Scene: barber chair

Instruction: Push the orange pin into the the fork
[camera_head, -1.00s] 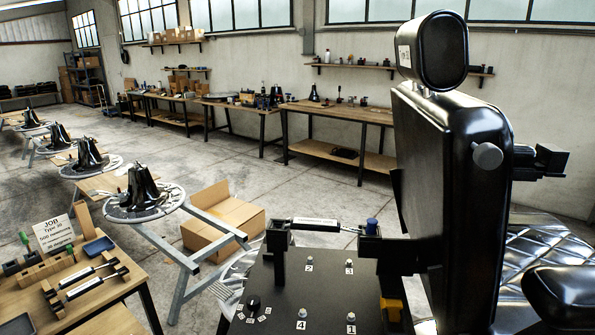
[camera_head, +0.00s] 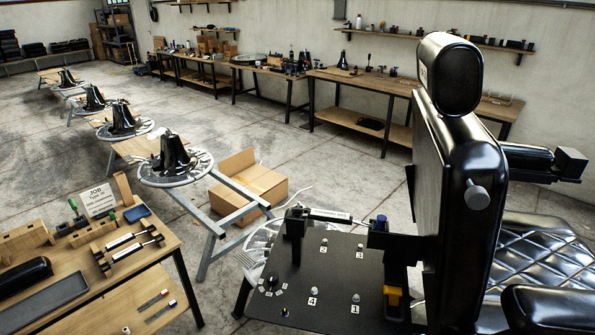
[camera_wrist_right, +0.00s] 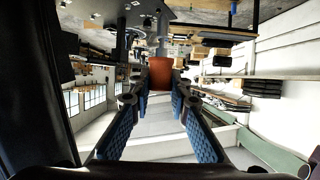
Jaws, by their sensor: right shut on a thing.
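My right gripper (camera_wrist_right: 160,82) shows in the right wrist view, its blue-padded fingers shut on the orange pin (camera_wrist_right: 160,70). The pin sits between the fingertips, away from any fork that I can make out. In the head view a gas cylinder (camera_head: 325,215) lies between two black brackets on the black board (camera_head: 320,275). The left bracket (camera_head: 296,222) is fork-like, though I cannot tell for sure that it is the fork. A blue pin (camera_head: 381,220) stands at the right bracket. Neither gripper shows in the head view.
The black barber chair (camera_head: 478,150) stands on the right, with a yellow-orange part (camera_head: 392,293) low beside it. A wooden table (camera_head: 165,255) with spare cylinders and a grey tray (camera_head: 45,302) is at the left. A cardboard box (camera_head: 252,180) stands on the floor.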

